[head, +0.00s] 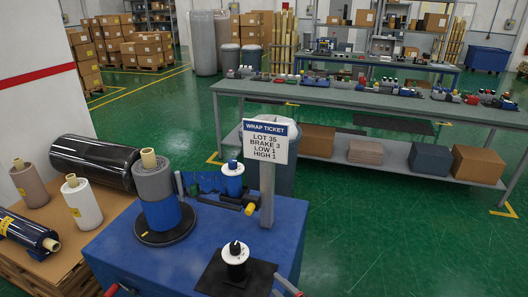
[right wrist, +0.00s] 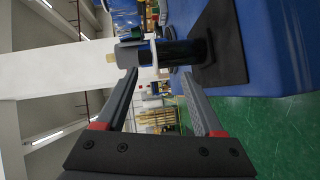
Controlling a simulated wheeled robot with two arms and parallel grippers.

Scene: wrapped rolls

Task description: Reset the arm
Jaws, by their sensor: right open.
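In the head view a black bar with a yellow end (head: 249,209) lies on the blue-topped stand (head: 205,270), beside the sign post. I cannot tell for sure that it is the arm the task names. A roll, grey above and blue below (head: 160,195), stands upright on a round black base, with a tan core on top. My right gripper (head: 286,284) shows at the bottom edge, apart from the rolls. In the right wrist view its jaws (right wrist: 159,74) are spread and empty, with a dark cylinder and the black plate (right wrist: 222,45) beyond. My left gripper (head: 118,289) barely shows.
A white spool with a black knob (head: 236,262) stands on a black plate; another white spool with a blue band (head: 232,180) is behind. A ticket sign (head: 265,140) rises from the stand. Green floor is free at right.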

